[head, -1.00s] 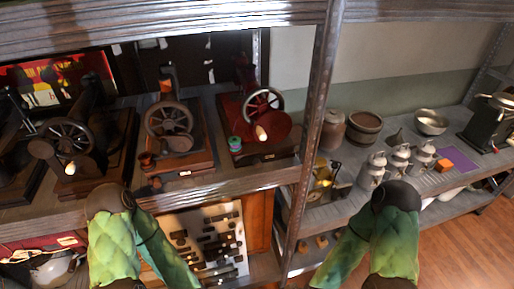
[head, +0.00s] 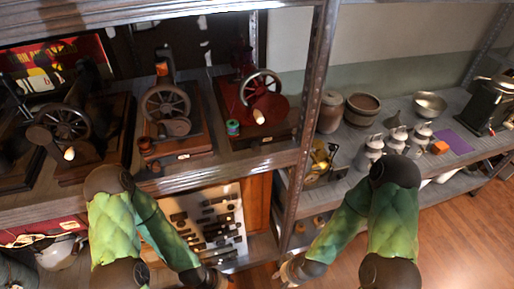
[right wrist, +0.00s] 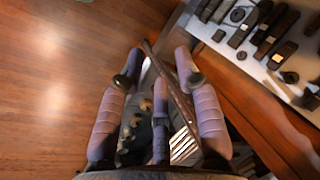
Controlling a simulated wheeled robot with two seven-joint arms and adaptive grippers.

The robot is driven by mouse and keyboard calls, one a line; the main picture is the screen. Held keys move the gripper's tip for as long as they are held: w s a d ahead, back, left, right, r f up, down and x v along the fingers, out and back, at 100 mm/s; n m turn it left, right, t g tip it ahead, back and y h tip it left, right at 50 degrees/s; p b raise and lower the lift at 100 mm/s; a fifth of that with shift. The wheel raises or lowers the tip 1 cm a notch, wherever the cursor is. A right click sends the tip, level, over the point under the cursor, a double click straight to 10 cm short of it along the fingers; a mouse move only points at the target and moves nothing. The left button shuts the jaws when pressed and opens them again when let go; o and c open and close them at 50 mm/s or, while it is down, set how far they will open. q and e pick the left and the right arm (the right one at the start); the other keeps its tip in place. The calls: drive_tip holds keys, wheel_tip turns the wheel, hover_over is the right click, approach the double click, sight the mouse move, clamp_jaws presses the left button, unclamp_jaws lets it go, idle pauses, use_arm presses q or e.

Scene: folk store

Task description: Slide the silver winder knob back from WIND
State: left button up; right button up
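Three hand-crank sewing machines stand on the left shelf in the head view: a black one (head: 68,122) at the left, a dark one (head: 167,105) in the middle and a red one (head: 262,98) at the right. I cannot make out a silver winder knob or a WIND mark at this size. My right gripper (head: 287,270) is low at the bottom of the head view, below the shelf and apart from the machines. In the right wrist view its fingers (right wrist: 160,80) are spread and empty. My left gripper (head: 218,281) is at the bottom edge, partly cut off.
A metal shelf post (head: 306,135) stands between the left and right shelves. A board of small dark parts (head: 210,225) is under the machines. Silver jars (head: 370,152), a bowl (head: 430,104) and pots fill the right shelf. The wooden floor (head: 420,240) is open at lower right.

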drive_tip(key=w+r+n+t+p, duration=0.2)
drive_tip(key=w+r+t+p, duration=0.1)
drive_tip(key=w+r, duration=0.55)
drive_tip(key=n+t+h+p, duration=0.1)
drive_tip(key=n+t+p, duration=0.3)
drive_tip(key=t+p, duration=0.5)
approach(256, 149)
drive_tip(key=b+x, duration=0.2)
drive_tip(key=x, duration=0.6)
drive_tip(key=shift+a, duration=0.1)
drive_tip(key=shift+r, duration=0.1)
